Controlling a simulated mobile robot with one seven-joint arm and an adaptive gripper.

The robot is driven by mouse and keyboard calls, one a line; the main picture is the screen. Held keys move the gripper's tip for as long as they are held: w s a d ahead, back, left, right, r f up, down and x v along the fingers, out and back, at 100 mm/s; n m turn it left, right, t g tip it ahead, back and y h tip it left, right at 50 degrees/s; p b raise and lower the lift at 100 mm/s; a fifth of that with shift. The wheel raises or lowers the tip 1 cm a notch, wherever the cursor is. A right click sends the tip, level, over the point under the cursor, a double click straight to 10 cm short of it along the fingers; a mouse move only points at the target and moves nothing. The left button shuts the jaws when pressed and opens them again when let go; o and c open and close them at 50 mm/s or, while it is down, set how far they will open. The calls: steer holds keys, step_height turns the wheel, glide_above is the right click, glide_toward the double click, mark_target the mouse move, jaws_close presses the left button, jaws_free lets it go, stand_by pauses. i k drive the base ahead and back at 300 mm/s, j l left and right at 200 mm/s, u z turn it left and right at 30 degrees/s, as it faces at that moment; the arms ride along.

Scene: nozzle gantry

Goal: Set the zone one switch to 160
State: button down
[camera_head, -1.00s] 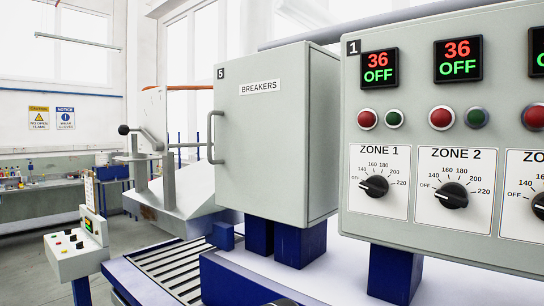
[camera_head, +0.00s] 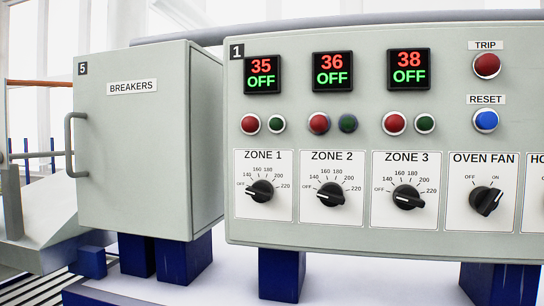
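The zone one switch (camera_head: 261,191) is a black rotary knob on a white ZONE 1 plate (camera_head: 264,222), at the left of the grey control panel (camera_head: 380,238). Its white pointer line points left and slightly down, near the OFF mark. The marks around it run OFF, 140, 160, 180, 200, 220. The zone one display (camera_head: 262,75) above reads 35 in red and OFF in green. A red lamp or button (camera_head: 250,124) and a green one (camera_head: 277,124) sit between display and plate. My gripper is not in view.
The ZONE 2 knob (camera_head: 331,194), ZONE 3 knob (camera_head: 408,197) and OVEN FAN knob (camera_head: 487,201) line up to the right. Red TRIP (camera_head: 487,65) and blue RESET (camera_head: 486,120) buttons sit above. A BREAKERS cabinet (camera_head: 150,150) with a handle (camera_head: 70,145) stands at left.

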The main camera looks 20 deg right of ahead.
mark_target(261, 192)
steer(key=k+l+z, duration=0.1)
steer(key=z, duration=1.15)
steer(key=k+j, duration=0.1)
steer(key=k, duration=0.9)
steer(key=k+j+u, duration=0.1)
steer(key=k, duration=0.25)
steer(key=k+j+u, duration=0.1)
steer(key=i+l+z, duration=0.15)
steer(key=i+l, duration=0.1)
